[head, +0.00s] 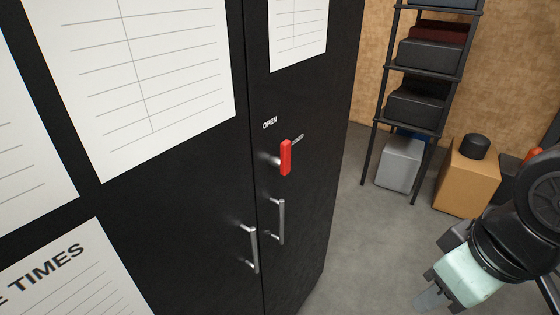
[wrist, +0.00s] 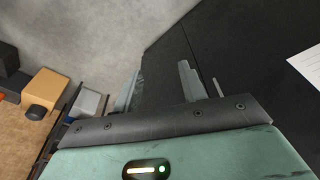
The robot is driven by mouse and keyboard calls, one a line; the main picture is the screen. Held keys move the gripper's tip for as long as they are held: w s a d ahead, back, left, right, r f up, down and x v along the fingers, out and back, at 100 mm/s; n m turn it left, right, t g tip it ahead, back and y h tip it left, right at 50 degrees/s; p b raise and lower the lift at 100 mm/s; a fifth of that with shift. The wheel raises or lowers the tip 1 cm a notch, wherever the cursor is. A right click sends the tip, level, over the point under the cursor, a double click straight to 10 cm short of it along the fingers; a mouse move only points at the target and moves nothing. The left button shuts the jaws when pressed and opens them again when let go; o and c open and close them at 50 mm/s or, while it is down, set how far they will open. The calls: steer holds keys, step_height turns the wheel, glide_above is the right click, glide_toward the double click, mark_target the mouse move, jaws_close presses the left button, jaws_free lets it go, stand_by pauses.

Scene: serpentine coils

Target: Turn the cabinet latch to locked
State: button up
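The cabinet latch is a red lever (head: 286,157) on a silver stub on the right door of the black cabinet (head: 190,210). It stands close to upright in the head view. A white label reading OPEN (head: 270,123) is above and left of it. A second label (head: 298,139), partly covered and too small to read surely, is beside its upper end. My gripper (head: 432,297) is at the lower right of the head view, well apart from the latch. In the wrist view my gripper (wrist: 160,88) has its fingers spread with nothing between them. The latch cannot be made out there.
Two silver door handles (head: 281,222) (head: 253,249) stick out below the latch. White paper sheets (head: 140,80) are on the cabinet doors. A shelf rack (head: 416,70), a grey box (head: 400,163) and an orange-brown box (head: 465,178) stand behind. Grey floor (head: 375,245) is clear between cabinet and arm.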

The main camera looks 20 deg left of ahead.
steer(key=w+a+f+n+t+y+b, duration=0.1)
steer(key=w+a+f+t+y+b, duration=0.15)
steer(key=w, duration=0.55)
steer(key=n+t+y+b, duration=0.1)
steer(key=n+y+b, duration=0.35)
steer(key=y, duration=0.85)
glide_toward(288, 156)
steer(key=shift+t, duration=0.35)
steer(key=p+x, duration=0.3)
steer(key=x, duration=0.7)
steer(key=shift+a+f, duration=0.15)
steer(key=shift+a, duration=0.2)
jaws_close()
